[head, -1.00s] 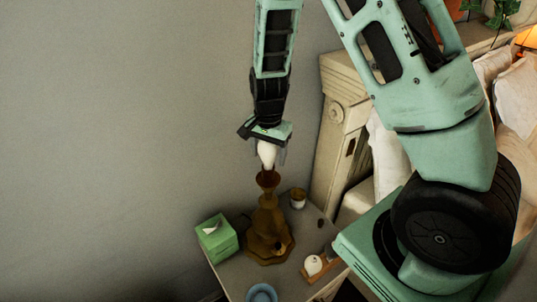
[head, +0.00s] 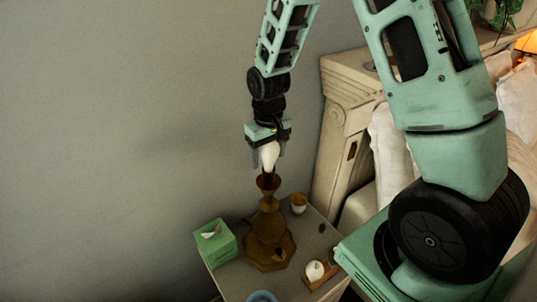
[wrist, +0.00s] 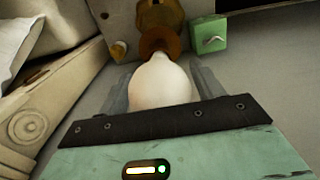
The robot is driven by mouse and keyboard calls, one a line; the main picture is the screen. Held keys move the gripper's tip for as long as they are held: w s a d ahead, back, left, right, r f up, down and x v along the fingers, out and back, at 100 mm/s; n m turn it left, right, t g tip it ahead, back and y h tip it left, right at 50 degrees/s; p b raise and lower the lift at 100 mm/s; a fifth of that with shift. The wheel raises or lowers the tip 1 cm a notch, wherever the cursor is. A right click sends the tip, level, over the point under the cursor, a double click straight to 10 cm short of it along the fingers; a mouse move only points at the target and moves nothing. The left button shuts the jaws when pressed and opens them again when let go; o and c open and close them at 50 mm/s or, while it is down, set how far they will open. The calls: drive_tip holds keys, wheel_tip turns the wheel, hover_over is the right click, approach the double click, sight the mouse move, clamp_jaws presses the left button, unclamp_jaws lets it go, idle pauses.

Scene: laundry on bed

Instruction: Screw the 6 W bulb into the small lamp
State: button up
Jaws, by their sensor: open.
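The small lamp (head: 266,228) is a brown, brass-like stand with a flared cup at its top, on the bedside table. A white bulb (head: 268,155) is upright, base down, at the lamp's top cup; how deep its base sits is hard to tell. No wattage mark is legible. My gripper (head: 268,160) points down over the lamp, its fingers open on either side of the bulb. In the wrist view the bulb (wrist: 160,84) lies between the grey fingers, in line with the lamp's cup (wrist: 161,42); a gap shows beside each finger.
A carved headboard (head: 345,120) and bed are at right. A bare wall is behind.

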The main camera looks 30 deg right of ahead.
drive_tip(key=n, duration=0.4)
drive_tip(key=shift+n+p, duration=0.3)
drive_tip(key=shift+n, duration=0.1)
drive_tip(key=shift+r+n+p, duration=0.1)
drive_tip(key=shift+n+p, duration=0.35)
drive_tip(key=shift+n, duration=0.65)
drive_tip(key=n+p, duration=0.2)
drive_tip(key=n, duration=0.4)
drive_tip(key=shift+p, duration=0.4)
drive_tip(key=shift+n, duration=1)
drive_tip(key=c, duration=0.8)
drive_tip(key=shift+a+f+m+b, duration=0.1)
drive_tip(key=shift+f+m+b, duration=0.1)
drive_tip(key=shift+m, duration=0.4)
drive_tip(key=shift+f+m+b, duration=0.1)
drive_tip(key=shift+m+b, duration=0.1)
drive_tip(key=shift+m, duration=0.4)
drive_tip(key=shift+r+m, duration=0.2)
drive_tip(key=shift+m, duration=0.4)
drive_tip(key=shift+m+b, duration=0.45)
drive_tip(key=shift+m, duration=1.25)
